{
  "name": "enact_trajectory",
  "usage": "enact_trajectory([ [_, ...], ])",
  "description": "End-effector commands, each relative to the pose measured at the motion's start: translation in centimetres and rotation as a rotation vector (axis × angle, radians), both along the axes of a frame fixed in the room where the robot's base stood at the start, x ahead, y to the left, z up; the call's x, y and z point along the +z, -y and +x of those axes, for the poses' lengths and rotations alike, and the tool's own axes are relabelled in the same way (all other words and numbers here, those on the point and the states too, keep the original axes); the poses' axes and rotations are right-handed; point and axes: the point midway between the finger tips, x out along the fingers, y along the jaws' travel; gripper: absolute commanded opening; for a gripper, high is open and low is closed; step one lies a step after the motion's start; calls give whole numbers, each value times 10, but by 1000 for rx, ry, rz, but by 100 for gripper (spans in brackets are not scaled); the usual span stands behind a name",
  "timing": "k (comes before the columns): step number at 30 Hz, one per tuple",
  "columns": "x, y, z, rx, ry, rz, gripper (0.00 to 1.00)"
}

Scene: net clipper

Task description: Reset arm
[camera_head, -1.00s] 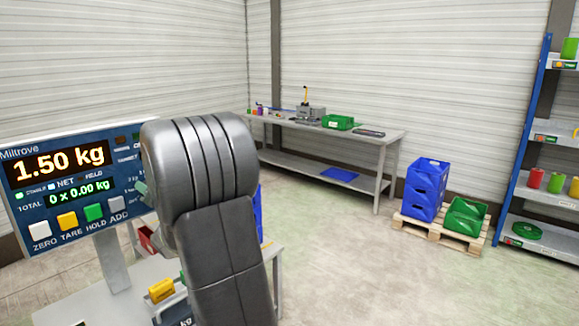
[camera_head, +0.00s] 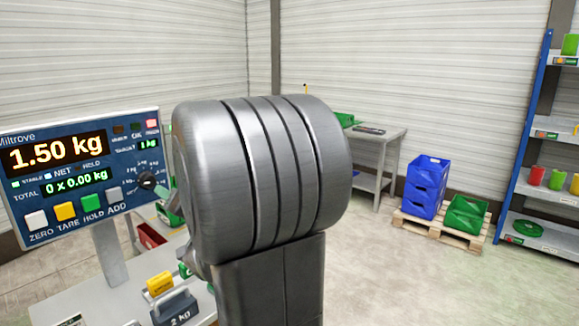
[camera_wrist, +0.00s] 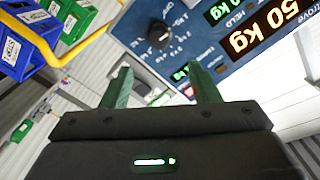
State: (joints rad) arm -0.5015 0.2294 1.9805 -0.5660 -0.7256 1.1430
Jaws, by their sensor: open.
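My gripper (camera_wrist: 162,88) shows in the wrist view with its two green fingers apart and nothing between them. The blue scale display (camera_head: 85,172) stands at the left and reads 1.50 kg, with 0 x 0.00 kg below. Its black knob (camera_head: 147,180) is at the lower right of the panel. In the wrist view the display (camera_wrist: 225,50) appears tilted at the upper right, beyond the fingers, with the knob (camera_wrist: 160,36) near the top middle.
A yellow-topped weight (camera_head: 160,284) and a grey 2 kg weight (camera_head: 174,307) are on the scale's table. A back workbench (camera_head: 378,135) is partly hidden by my arm. Blue crates (camera_head: 425,188) and green crates (camera_head: 465,214) sit on a pallet, left of a shelf (camera_head: 530,205). Open floor lies right of my arm.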

Motion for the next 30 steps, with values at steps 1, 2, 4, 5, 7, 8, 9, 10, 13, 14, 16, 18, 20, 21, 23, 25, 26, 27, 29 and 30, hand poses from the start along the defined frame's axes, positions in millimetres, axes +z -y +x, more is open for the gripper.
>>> enact_trajectory([
  [1, -1, 8, -6, -3, 2, 1, 56],
  [2, 0, 7, -6, -1, 1, 0, 56],
  [4, 1, -7, 5, 3, -2, -1, 56],
  [5, 1, -12, 9, 3, -3, 0, 56],
  [7, 0, -21, 18, 2, -2, -3, 56],
  [8, 1, -25, 21, 1, -3, -2, 56],
  [9, 1, -31, 26, 2, -3, 0, 56],
  [10, 1, -35, 29, 2, -2, -1, 56],
  [13, 1, -48, 41, 1, -3, -2, 56],
  [14, 1, -52, 44, 1, -3, -2, 56],
  [16, 1, -62, 52, 1, -4, -3, 56],
  [18, 1, -71, 60, 0, -3, -2, 56],
  [20, 0, -79, 67, 0, -2, -3, 56],
  [21, 1, -85, 72, 0, -2, -3, 56],
  [23, 1, -93, 78, 0, -3, -2, 56],
  [25, 0, -100, 85, 0, 2, -7, 56],
  [26, -2, -98, 84, -1, 27, -27, 56],
  [27, -2, -98, 83, -2, 55, -50, 56],
  [29, -2, -98, 83, -2, 95, -84, 56],
  [30, -2, -97, 83, -2, 122, -107, 56],
])
